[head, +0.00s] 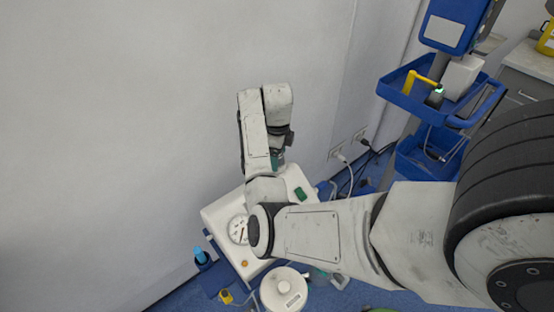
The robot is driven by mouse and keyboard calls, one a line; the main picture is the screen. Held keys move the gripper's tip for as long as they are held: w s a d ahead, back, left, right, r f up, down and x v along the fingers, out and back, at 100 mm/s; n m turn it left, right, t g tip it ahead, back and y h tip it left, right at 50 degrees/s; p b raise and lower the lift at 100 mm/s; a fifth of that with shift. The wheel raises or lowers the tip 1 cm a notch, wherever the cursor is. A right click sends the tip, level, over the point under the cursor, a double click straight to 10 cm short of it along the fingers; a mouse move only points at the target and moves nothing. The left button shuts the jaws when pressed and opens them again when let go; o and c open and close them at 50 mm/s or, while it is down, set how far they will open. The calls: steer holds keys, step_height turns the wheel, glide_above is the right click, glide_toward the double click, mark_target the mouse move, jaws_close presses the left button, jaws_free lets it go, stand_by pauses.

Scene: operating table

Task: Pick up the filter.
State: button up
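My arm reaches in from the right and bends up, then down, over a white machine (218,213) by the wall. My gripper (278,156) is mostly hidden behind my own wrist links; only dark and teal bits show beside them, above the machine. Its fingers cannot be made out, so I cannot see whether it holds anything. I cannot pick out the filter with certainty. A small blue cylinder (199,255) stands upright in a dark blue holder at the machine's left side, apart from my gripper.
The machine has a round gauge (238,231) and a green patch (301,194). A white round canister (284,291) stands in front of it. A blue trolley (408,92) with a yellow handle (420,78) stands at the right. The wall lies close behind.

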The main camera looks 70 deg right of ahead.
steer(key=shift+c, duration=0.2)
steer(key=c, duration=1.1)
steer(key=shift+r, duration=0.1)
